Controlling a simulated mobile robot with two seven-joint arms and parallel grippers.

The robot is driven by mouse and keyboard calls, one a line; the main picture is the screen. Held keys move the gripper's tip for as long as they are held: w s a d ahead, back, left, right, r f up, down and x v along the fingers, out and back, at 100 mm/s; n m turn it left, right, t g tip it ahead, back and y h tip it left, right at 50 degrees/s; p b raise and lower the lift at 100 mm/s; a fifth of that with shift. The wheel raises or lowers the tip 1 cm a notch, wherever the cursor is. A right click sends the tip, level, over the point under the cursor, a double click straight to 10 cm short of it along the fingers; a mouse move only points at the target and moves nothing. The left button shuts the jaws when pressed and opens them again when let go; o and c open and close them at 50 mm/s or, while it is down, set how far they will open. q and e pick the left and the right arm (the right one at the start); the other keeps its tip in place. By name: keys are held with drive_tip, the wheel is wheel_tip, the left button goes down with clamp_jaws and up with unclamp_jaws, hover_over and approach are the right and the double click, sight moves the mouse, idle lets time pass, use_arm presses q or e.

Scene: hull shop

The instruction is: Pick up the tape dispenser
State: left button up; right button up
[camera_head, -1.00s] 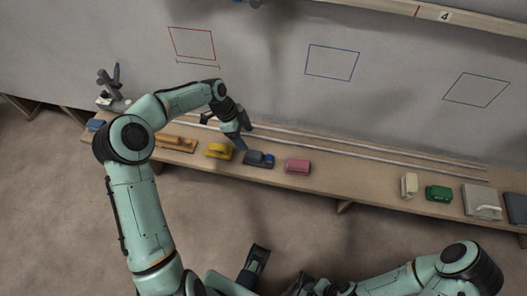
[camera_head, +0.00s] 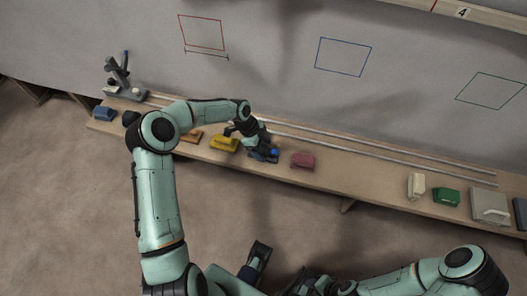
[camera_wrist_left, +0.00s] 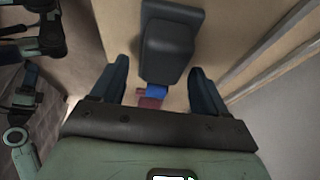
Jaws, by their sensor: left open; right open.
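The tape dispenser, a dark grey block with a blue part, sits on the wooden shelf, partly hidden by my left gripper in the head view (camera_head: 264,158). In the left wrist view the dispenser (camera_wrist_left: 168,42) lies ahead of and between the fingers, its blue part (camera_wrist_left: 157,91) nearest the palm. My left gripper (camera_wrist_left: 160,72) is open, a finger on either side; contact is not visible. In the head view it is over the dispenser (camera_head: 258,146). My right gripper (camera_head: 278,270) is at the bottom edge, partly cut off, away from the shelf, and open.
A yellow block (camera_head: 223,144) stands left of the dispenser and a pink block (camera_head: 303,160) right of it. Rails (camera_head: 370,157) run behind along the shelf. Cream (camera_head: 416,187) and green (camera_head: 446,197) items stand far right. The shelf between pink and cream is clear.

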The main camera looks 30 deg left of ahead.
sight(263, 148)
use_arm(q)
drive_tip(key=shift+d+f, duration=0.15)
drive_tip(key=shift+f, duration=0.25)
drive_tip(key=shift+w, duration=0.1)
drive_tip(key=c, duration=0.9)
drive_tip(key=shift+r, duration=0.15)
wheel_tip(263, 148, up, 20)
drive_tip(key=shift+f+p, duration=0.1)
drive_tip(key=shift+p, duration=1)
